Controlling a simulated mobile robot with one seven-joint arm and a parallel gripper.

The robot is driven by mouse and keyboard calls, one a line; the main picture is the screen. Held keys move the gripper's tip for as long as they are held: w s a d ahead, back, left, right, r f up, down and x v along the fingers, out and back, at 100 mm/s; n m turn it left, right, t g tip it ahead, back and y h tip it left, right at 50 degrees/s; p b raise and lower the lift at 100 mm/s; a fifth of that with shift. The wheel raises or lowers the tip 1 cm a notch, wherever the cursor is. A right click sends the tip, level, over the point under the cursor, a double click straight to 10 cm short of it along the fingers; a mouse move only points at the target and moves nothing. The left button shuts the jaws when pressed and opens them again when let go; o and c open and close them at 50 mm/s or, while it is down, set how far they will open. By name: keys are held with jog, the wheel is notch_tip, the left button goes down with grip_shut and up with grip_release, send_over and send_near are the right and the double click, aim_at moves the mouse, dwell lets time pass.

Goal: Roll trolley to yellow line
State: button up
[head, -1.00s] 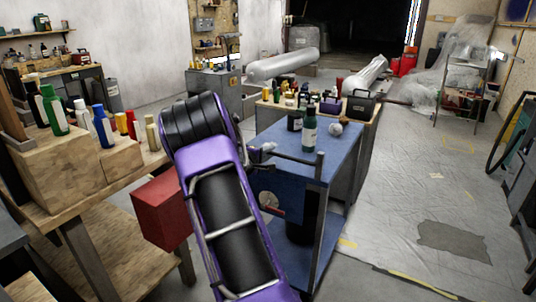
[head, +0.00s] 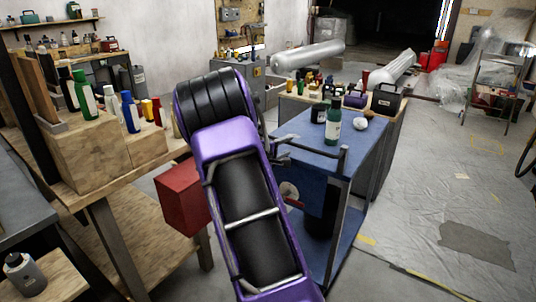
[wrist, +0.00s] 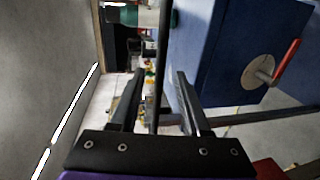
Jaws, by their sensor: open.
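The blue trolley (head: 352,160) stands upright in the middle of the head view, with bottles on its top and a dark handle bar (head: 318,151) on its near side. My gripper (head: 284,150) is small and partly hidden behind my purple arm, beside the handle's left end. In the wrist view my gripper (wrist: 160,82) is open, and the dark handle bar (wrist: 155,55) runs between its two fingers, with gaps at both sides. The trolley's blue side (wrist: 225,45) fills the right of that view. A yellow line (head: 432,284) lies on the floor at the trolley's right, worn and broken.
A wooden bench (head: 92,190) and a red box (head: 183,198) stand left of my arm. A second bench (head: 392,140) with tools and a dark case stands behind the trolley. Sheeted floor at the right (head: 440,190) is open, with a dark patch (head: 477,245).

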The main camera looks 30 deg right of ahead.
jog(key=v, duration=1.3)
